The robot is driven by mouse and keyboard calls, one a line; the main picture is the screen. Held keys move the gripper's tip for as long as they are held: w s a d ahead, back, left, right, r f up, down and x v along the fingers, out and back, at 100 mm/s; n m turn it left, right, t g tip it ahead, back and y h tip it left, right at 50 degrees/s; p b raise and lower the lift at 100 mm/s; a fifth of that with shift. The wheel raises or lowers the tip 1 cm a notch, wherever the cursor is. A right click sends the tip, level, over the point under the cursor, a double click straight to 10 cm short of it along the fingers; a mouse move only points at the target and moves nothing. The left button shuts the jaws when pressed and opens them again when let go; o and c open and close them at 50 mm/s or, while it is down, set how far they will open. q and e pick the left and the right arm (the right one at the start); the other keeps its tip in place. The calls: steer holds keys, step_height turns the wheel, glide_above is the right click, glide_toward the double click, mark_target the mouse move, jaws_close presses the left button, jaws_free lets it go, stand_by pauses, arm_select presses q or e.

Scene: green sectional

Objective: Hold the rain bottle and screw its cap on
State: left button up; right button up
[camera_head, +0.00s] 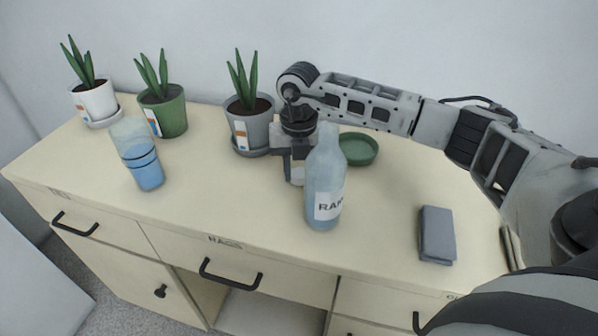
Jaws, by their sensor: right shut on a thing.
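The rain bottle (323,185) is clear pale blue with a white label. It stands upright on the cream cabinet top near its front edge. Its narrow neck is at the top, and I see no distinct cap on it. My right gripper (296,174) points down, just behind and left of the bottle, which hides part of it. It is shut on a small pale thing, which looks like the cap, though its shape is mostly hidden. My left gripper is not in view.
A blue-banded glass (149,170) stands at left. Three potted plants line the back: white pot (97,103), green pot (165,115), grey pot (250,130). A green dish (359,149) lies behind the bottle. A grey-blue block (437,234) lies at right. The front middle-left is clear.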

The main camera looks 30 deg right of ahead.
mark_target(298, 175)
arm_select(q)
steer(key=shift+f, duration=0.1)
arm_select(e)
step_height(298, 175, up, 10)
stand_by(0.4)
arm_select(q)
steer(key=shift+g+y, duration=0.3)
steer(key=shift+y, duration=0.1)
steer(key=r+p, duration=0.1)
steer(key=p, duration=0.2)
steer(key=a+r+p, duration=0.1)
steer(key=p, duration=0.2)
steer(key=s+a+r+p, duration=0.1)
steer(key=p, duration=0.2)
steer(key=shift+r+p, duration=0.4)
arm_select(e)
steer(key=s+a+r+m, duration=0.3)
steer(key=s+a+m, duration=0.1)
steer(key=m, duration=1.1)
steer(key=s+a+r+m, duration=0.3)
steer(key=s+a+m, duration=0.2)
steer(key=m, duration=1)
steer(key=shift+s+a+r, duration=0.15)
steer(key=shift+a, duration=0.8)
